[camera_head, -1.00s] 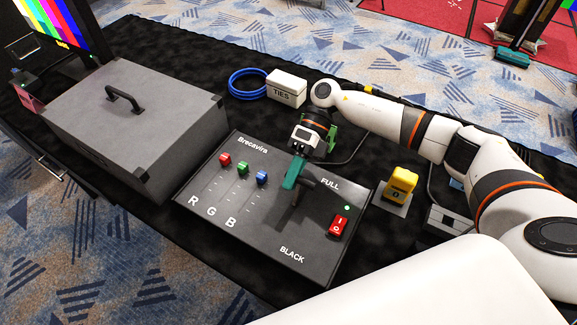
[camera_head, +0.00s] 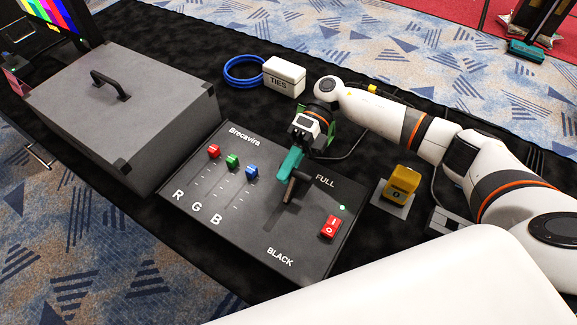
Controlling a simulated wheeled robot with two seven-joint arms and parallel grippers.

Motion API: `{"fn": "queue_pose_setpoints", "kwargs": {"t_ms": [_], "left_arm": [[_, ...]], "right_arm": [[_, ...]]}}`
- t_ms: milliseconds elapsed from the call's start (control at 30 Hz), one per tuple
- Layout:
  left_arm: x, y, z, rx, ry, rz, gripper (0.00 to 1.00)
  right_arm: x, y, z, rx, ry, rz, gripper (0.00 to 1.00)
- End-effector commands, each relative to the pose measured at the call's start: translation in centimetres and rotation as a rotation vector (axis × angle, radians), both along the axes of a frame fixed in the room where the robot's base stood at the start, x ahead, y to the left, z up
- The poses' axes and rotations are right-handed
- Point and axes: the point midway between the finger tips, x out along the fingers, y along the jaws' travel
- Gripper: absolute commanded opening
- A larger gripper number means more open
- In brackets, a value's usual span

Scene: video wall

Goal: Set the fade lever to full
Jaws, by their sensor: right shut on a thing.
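The fade lever (camera_head: 291,190) is a dark T-shaped handle on the sloped black console (camera_head: 190,182). It stands in the upper part of its slot, nearer the FULL label (camera_head: 325,181) than the BLACK label (camera_head: 280,257). Bare slot shows below it, toward BLACK. My right gripper (camera_head: 291,162) reaches in from behind the console, with its teal fingers shut on the lever's crossbar at the left end. The fingers hide part of the handle, so the exact grip is hard to see. My left gripper is not in view.
Red, green and blue sliders (camera_head: 232,161) stand left of the lever. A red rocker switch (camera_head: 330,226) and a green light are to its right. A grey case (camera_head: 125,110) is left, a TIES box (camera_head: 284,77) and blue cable coil behind, a yellow device (camera_head: 402,183) right.

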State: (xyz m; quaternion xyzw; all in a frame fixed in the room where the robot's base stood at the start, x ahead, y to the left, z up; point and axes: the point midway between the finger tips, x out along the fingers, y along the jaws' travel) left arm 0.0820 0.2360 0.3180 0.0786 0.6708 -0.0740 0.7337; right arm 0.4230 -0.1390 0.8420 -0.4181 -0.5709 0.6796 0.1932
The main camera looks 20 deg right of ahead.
Motion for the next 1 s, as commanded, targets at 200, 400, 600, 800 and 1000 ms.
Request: {"fn": "queue_pose_setpoints", "kwargs": {"t_ms": [200,400,600,800,1000], "left_arm": [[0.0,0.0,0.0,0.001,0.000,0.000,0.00],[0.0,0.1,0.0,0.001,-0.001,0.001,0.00],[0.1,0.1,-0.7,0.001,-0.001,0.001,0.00],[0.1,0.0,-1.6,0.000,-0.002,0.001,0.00],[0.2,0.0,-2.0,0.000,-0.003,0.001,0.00]], "right_arm": [[0.0,0.0,-0.1,-0.003,0.000,-0.001,0.37],[0.0,-0.1,-0.1,-0.002,0.000,0.001,0.37],[1.2,-1.5,0.4,-0.002,-0.002,-0.003,0.37],[3.2,-4.1,1.6,-0.002,-0.002,-0.003,0.37],[4.3,-5.5,2.4,-0.003,0.000,-0.002,0.37]]}}
